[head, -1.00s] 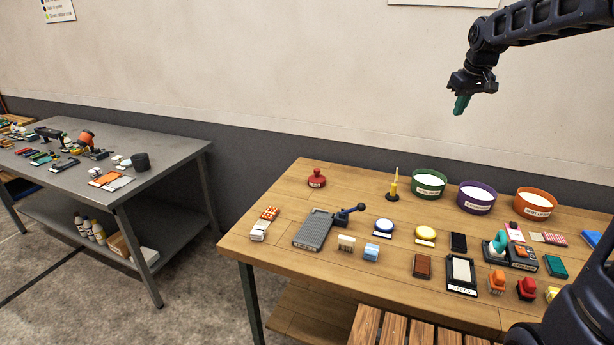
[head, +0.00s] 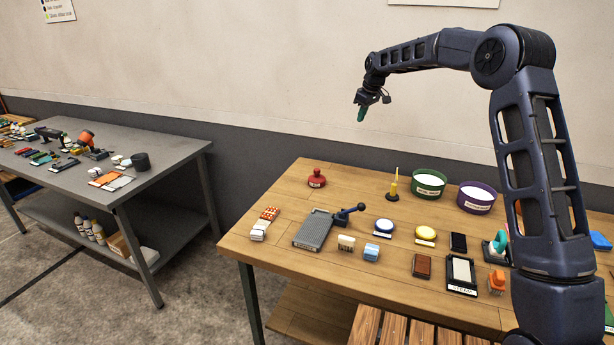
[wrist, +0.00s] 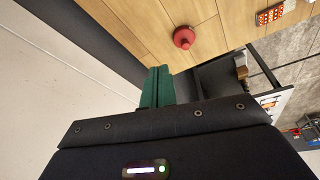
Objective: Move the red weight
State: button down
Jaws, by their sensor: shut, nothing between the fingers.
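The red weight (head: 316,179) stands upright near the back left of the wooden table in the head view, with a round base, a knob on top and a small label. In the wrist view the red weight (wrist: 184,37) shows from above, beyond the fingertips. My gripper (head: 361,115) hangs in the air in front of the wall, well above the table and to the right of the weight in the picture. Its green fingers (wrist: 157,88) are shut together with nothing between them, apart from the weight.
Right of the weight stand a yellow upright tool (head: 393,185), a green bowl (head: 429,184) and a purple bowl (head: 477,198). Table around the weight is bare. A grey metal table (head: 170,165) stands left.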

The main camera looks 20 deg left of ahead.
jog(key=a+f+n, duration=0.1)
jog(key=a+f, duration=0.8)
jog(key=f, duration=0.1)
jog(key=a+f+n+g, duration=0.1)
jog(key=a+f, duration=0.8)
jog(key=f, duration=0.2)
jog(key=a+f+n+y, duration=0.1)
jog(key=a+f+n, duration=0.1)
jog(key=a+f, duration=0.7)
jog(key=shift+w+f+g, duration=0.2)
jog(key=shift+f, duration=0.25)
jog(key=shift+w+f+g, duration=0.15)
jog(key=shift+f+g, duration=0.05)
jog(key=shift+f, duration=0.25)
jog(key=shift+d+r, duration=0.1)
jog(key=shift+d, duration=1.85)
jog(key=shift+d, duration=0.1)
jog(key=d, duration=2)
jog(key=shift+d, duration=0.2)
jog(key=shift+a, duration=0.1)
